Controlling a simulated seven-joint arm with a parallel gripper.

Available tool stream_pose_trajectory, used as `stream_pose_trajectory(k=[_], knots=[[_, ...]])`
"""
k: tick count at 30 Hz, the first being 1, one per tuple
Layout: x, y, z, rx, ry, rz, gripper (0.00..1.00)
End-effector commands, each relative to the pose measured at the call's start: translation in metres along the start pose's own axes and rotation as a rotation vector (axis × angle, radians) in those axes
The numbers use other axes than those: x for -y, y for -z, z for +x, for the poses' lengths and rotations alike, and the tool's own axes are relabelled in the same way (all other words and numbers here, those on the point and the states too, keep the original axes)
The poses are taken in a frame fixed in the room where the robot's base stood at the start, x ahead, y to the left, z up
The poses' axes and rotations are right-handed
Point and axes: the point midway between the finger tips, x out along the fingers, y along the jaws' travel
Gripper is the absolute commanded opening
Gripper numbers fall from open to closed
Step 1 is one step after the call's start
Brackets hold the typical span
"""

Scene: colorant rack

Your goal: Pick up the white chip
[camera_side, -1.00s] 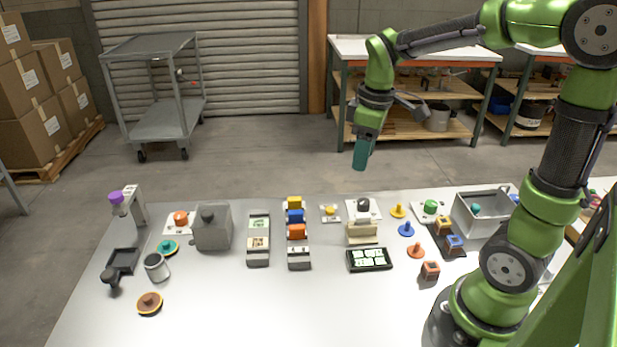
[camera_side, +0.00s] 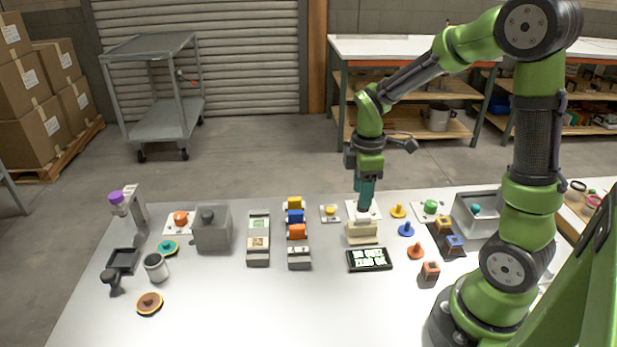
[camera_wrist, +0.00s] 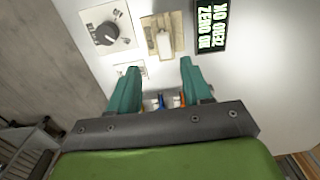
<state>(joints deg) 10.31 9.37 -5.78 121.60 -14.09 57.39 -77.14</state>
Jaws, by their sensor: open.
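My gripper (camera_side: 365,207) points down above the back middle of the table, in front of the dial plate in the side view. In the wrist view its two teal fingers (camera_wrist: 158,72) are apart with nothing held between them. The rack (camera_side: 299,264) stands to its left, with yellow, blue and orange blocks in a row. A pale piece (camera_side: 299,250) at the rack's front end may be the white chip, but I cannot tell for sure. In the wrist view the rack shows only partly between the fingers, with blue (camera_wrist: 161,101) and orange bits visible.
A beige stand (camera_side: 362,236) with a pale upright block (camera_wrist: 164,45) and a lit display (camera_side: 369,260) are close by. The dial (camera_wrist: 106,33) is beside the stand. Yellow, blue and orange knobs and a grey bin stand right.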

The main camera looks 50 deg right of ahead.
Motion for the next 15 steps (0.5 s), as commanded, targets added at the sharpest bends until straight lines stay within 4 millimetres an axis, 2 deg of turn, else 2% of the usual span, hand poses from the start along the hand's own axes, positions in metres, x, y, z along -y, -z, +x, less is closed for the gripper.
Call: stream_pose_trajectory(k=[5,12,15], knots=[[0.002,-0.002,0.011,0.0,0.001,0.001,0.49],[0.008,-0.007,0.046,0.001,0.003,0.002,0.49],[0.008,-0.007,0.055,0.001,0.001,0.001,0.49]])
